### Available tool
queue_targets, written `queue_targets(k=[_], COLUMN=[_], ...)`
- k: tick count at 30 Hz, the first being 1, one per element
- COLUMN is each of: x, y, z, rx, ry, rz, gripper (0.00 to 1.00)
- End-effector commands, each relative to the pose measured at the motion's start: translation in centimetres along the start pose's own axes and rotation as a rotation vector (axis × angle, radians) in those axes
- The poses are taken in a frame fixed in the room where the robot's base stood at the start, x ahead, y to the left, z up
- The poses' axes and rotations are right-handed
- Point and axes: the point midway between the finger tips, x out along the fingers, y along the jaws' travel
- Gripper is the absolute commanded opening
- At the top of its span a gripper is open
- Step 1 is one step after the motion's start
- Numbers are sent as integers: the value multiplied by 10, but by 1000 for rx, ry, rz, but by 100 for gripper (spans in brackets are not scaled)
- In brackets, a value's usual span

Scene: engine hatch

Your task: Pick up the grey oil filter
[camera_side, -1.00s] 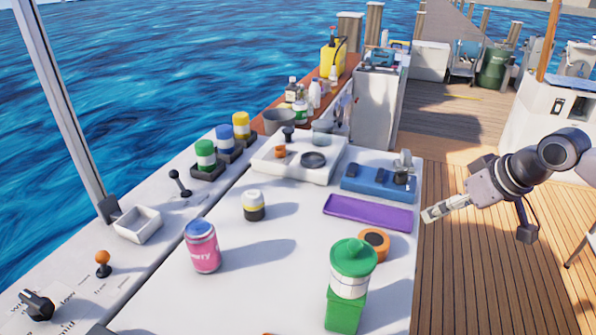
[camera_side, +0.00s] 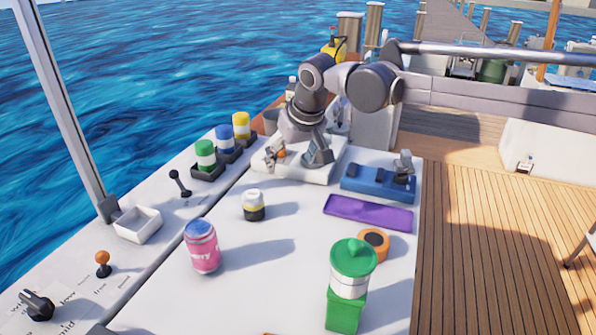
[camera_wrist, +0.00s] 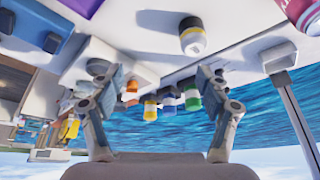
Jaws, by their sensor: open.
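The thing nearest to a grey oil filter is a small canister (camera_side: 254,205) with a pale grey-white top, a yellow band and a black base. It stands upright on the white worktop (camera_side: 290,225); I cannot tell for sure that it is the filter. It also shows near the top of the wrist view (camera_wrist: 192,37). My gripper (camera_side: 294,158) is open over the white tray (camera_side: 318,176) at the back, behind and to the right of the canister and apart from it. In the wrist view its fingers (camera_wrist: 151,70) are spread with nothing held between them.
Green (camera_side: 205,153), blue (camera_side: 224,138) and yellow (camera_side: 241,125) canisters stand in holders at the back left. A pink can (camera_side: 202,246), green dispenser (camera_side: 348,285), orange ring (camera_side: 373,243), purple tray (camera_side: 368,212) and blue block (camera_side: 375,182) share the worktop. Its middle is clear.

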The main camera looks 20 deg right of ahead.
Motion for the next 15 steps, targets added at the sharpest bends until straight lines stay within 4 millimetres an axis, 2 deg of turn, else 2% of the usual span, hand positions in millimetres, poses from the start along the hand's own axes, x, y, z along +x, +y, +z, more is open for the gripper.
queue_targets(k=[1, 6, 10, 15], x=[12, 39, 51, 65], y=[-16, -53, -67, -72], z=[-5, -11, -12, -12], rx=[-5, -8, -8, -7], ry=[-6, -23, -28, -31], rz=[1, 7, 11, 13], gripper=[76, 76, 76, 76])
